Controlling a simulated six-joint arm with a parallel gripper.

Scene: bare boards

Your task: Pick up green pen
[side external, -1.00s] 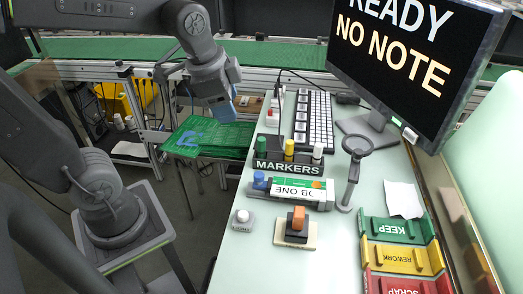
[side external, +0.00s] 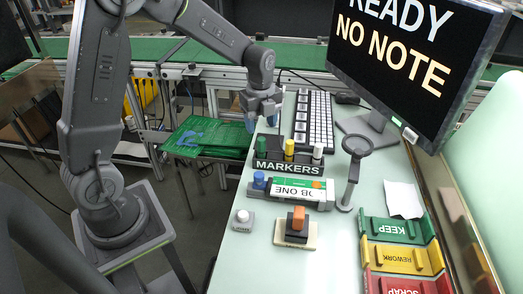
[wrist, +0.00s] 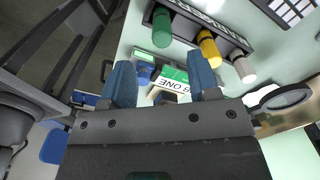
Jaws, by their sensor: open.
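The green pen (side external: 262,144) is a green-capped marker upright at the left end of the black MARKERS holder (side external: 288,167). A yellow marker (side external: 289,148) and a white one (side external: 318,152) stand to its right in the same holder. My gripper (side external: 262,118), with blue fingers, is open and empty, just above and behind the green pen in the side view. In the wrist view my gripper (wrist: 163,74) has its fingers apart, and the green pen (wrist: 162,30) shows beyond them, near the top centre. The fingers do not touch the pen.
A dark stand (side external: 354,170) rises to the right. Green boards (side external: 205,138) lie left of the table.

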